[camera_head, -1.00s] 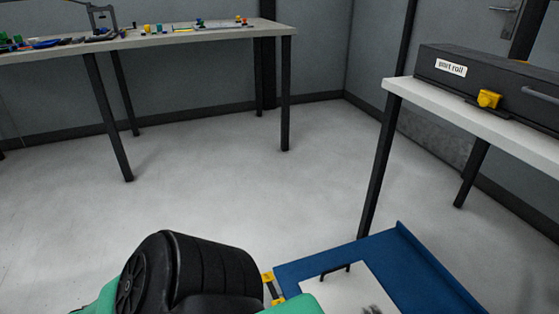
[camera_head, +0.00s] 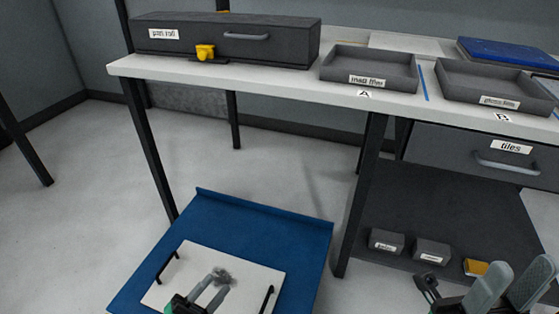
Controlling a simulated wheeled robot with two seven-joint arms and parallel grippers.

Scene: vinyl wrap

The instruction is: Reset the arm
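My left gripper (camera_head: 218,284) is at the bottom of the view, in front of a white board with black handles (camera_head: 245,272). Its two grey fingers look slightly apart with nothing visible between them. A dark grey smudge or tuft (camera_head: 223,274) shows beside its fingertips; I cannot tell what it is. My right gripper (camera_head: 518,272) is at the lower right corner. Its two grey fingers stand apart and empty, partly cut off by the frame edge. Most of both arms is out of view.
The white board lies on a blue surface (camera_head: 270,222). Behind stands a white-topped table (camera_head: 285,84) with a dark box (camera_head: 225,44), tray A (camera_head: 368,72) and tray B (camera_head: 490,88). A "tiles" drawer (camera_head: 470,155) hangs below it. A lower shelf (camera_head: 420,210) holds small boxes.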

